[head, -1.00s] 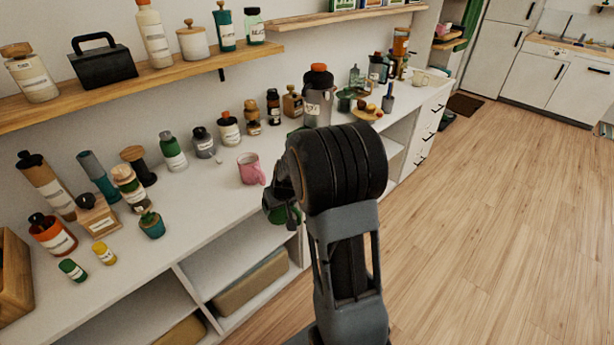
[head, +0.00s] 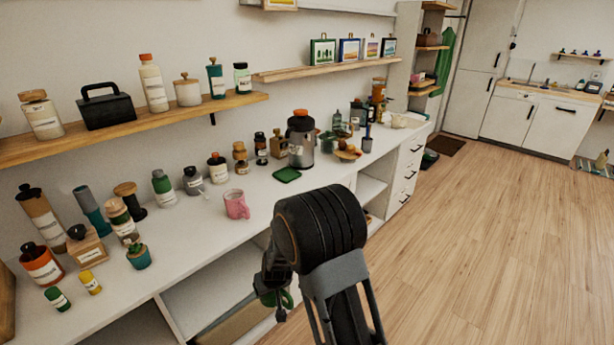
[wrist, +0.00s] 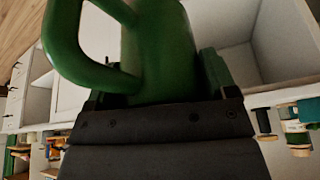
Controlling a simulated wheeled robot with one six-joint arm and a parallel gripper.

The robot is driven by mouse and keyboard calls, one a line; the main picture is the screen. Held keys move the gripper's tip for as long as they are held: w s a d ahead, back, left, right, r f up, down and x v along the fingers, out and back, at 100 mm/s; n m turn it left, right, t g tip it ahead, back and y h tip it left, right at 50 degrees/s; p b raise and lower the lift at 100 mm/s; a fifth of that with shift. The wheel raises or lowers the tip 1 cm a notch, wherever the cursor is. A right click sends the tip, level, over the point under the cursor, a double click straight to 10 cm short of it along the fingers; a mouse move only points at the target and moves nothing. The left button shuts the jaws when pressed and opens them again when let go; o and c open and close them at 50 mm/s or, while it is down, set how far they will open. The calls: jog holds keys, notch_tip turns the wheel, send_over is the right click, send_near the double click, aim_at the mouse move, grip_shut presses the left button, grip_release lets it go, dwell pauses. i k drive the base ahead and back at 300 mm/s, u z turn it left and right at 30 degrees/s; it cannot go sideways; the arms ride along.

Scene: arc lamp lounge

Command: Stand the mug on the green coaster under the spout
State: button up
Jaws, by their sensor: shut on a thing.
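A green mug (wrist: 165,55) is held in my gripper (wrist: 150,92). Its curved handle shows at the upper left in the wrist view, and the fingers are shut on its body. In the head view, my gripper (head: 272,280) hangs in front of the counter, with part of the green mug (head: 287,299) showing behind the arm. The square green coaster (head: 287,175) lies empty on the counter, well beyond my gripper. A grey dispenser with an orange lid (head: 301,140) stands behind the coaster. Its spout is too small to make out.
A pink mug (head: 237,204) stands on the white counter (head: 200,235) left of the coaster. Bottles and jars line the back of the counter. A wooden shelf (head: 150,122) hangs above.

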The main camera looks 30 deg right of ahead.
aim_at(290, 178)
jog(key=z, duration=2.05)
jog(key=i, duration=1.3)
jog(key=u, duration=2.15)
